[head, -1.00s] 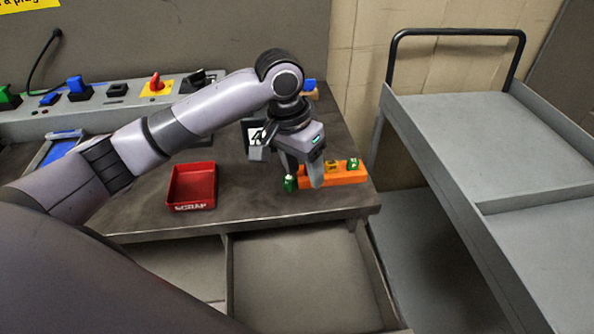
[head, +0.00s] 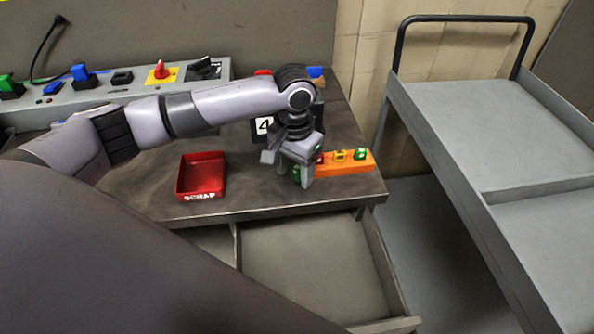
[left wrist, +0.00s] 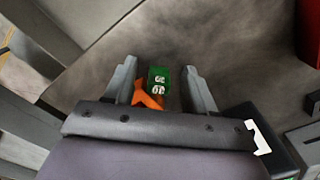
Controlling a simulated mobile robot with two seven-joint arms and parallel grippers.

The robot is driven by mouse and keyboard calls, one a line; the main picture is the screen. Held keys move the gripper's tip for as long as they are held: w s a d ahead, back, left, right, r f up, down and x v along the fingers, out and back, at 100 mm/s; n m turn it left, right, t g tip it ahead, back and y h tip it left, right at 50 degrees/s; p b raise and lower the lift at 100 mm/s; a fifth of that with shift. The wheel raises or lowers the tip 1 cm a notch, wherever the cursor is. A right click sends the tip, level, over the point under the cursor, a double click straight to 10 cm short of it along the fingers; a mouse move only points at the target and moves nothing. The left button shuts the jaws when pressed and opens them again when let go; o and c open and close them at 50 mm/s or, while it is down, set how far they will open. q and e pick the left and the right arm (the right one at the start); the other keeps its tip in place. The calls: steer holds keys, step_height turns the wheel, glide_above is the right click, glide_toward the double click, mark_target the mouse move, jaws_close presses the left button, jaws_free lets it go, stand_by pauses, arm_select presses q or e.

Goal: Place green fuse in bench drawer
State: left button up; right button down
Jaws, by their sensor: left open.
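A green fuse (head: 296,170) is at the left end of the orange fuse rack (head: 345,167), partly hidden by my left gripper (head: 301,178). In the left wrist view the green fuse (left wrist: 159,78), with white marks on top, sits between the two spread fingers of my left gripper (left wrist: 161,88). There is a gap on each side of it. A bit of the orange rack (left wrist: 145,98) shows below it. The bench drawer (head: 310,265) is pulled open below the bench front and looks empty. My right gripper is out of view.
A red scrap tray (head: 201,177) sits on the bench (head: 250,195), left of the gripper. Red and yellow fuses (head: 340,155) stand in the rack. A panel with switches (head: 120,90) runs along the back. A grey cart (head: 470,115) stands at the right.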

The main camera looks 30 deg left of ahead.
arm_select(q)
jaws_close()
steer(key=shift+r, duration=0.1)
